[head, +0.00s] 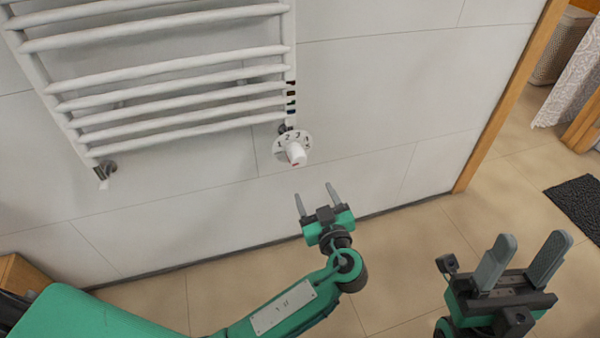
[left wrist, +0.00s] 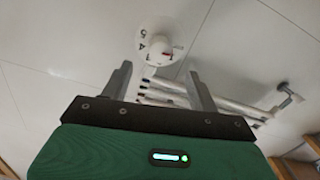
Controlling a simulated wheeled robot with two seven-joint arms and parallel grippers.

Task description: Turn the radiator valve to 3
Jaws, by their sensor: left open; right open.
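The white radiator valve (head: 296,154) sits at the lower right corner of the towel radiator in the head view. Its round dial (head: 282,143) carries numbers, with 2, 3 and 4 readable along its upper edge, and the knob has a small red mark. The valve also shows at the top of the left wrist view (left wrist: 163,45), with 4 and 5 readable. My left gripper (head: 315,198) is open and empty, below and apart from the valve, fingers pointing up toward it. My right gripper (head: 522,258) is open and empty at the lower right, far from the valve.
The white towel radiator (head: 170,68) hangs on the pale tiled wall, with a second pipe fitting (head: 104,172) at its lower left. A wooden door frame (head: 508,95) stands at the right, with a dark mat (head: 580,205) beyond it. The wall around the valve is clear.

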